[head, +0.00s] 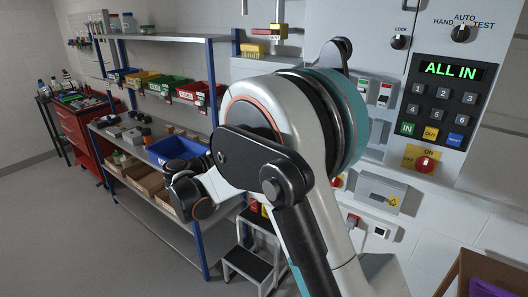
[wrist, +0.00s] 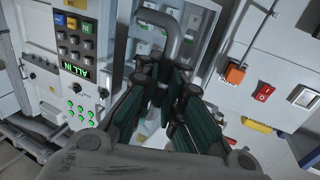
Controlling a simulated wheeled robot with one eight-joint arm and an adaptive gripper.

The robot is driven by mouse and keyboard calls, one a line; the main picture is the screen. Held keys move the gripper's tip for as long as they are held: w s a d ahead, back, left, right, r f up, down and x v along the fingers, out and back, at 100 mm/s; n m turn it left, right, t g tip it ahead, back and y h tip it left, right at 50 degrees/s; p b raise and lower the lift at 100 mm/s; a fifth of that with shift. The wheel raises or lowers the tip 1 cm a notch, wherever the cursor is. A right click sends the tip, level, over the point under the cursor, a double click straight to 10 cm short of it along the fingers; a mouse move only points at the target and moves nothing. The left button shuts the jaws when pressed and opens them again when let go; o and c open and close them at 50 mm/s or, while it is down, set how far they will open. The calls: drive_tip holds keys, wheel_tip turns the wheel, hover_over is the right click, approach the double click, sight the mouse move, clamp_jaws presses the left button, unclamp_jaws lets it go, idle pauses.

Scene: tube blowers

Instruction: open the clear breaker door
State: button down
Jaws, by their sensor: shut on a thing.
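My gripper (wrist: 165,88) is in the wrist view, its dark green-padded fingers closed around the lower end of a grey bent handle (wrist: 172,20). The handle rises from between the fingers and curves over to the left. Breaker switches (wrist: 146,38) show behind it, at the top of the wrist view. The clear door's pane is hard to make out there, and I cannot tell how far it stands open. In the head view, breaker switches (head: 383,95) with red and green marks show on the wall right of my arm. My arm hides the gripper and handle there.
A grey box (head: 381,191) is lower on the wall. A blue-framed shelf (head: 203,230) and a step stool (head: 247,266) stand left. Floor is open at left.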

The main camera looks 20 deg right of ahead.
drive_tip(key=shift+a+f, duration=0.1)
drive_tip(key=shift+a, duration=0.05)
drive_tip(key=c, duration=2)
unclamp_jaws()
drive_tip(key=shift+o, duration=0.2)
drive_tip(key=shift+s+a, duration=0.1)
drive_tip(key=shift+a, duration=0.1)
drive_tip(key=shift+d, duration=0.15)
drive_tip(key=v, duration=1.2)
drive_tip(key=shift+d, duration=0.1)
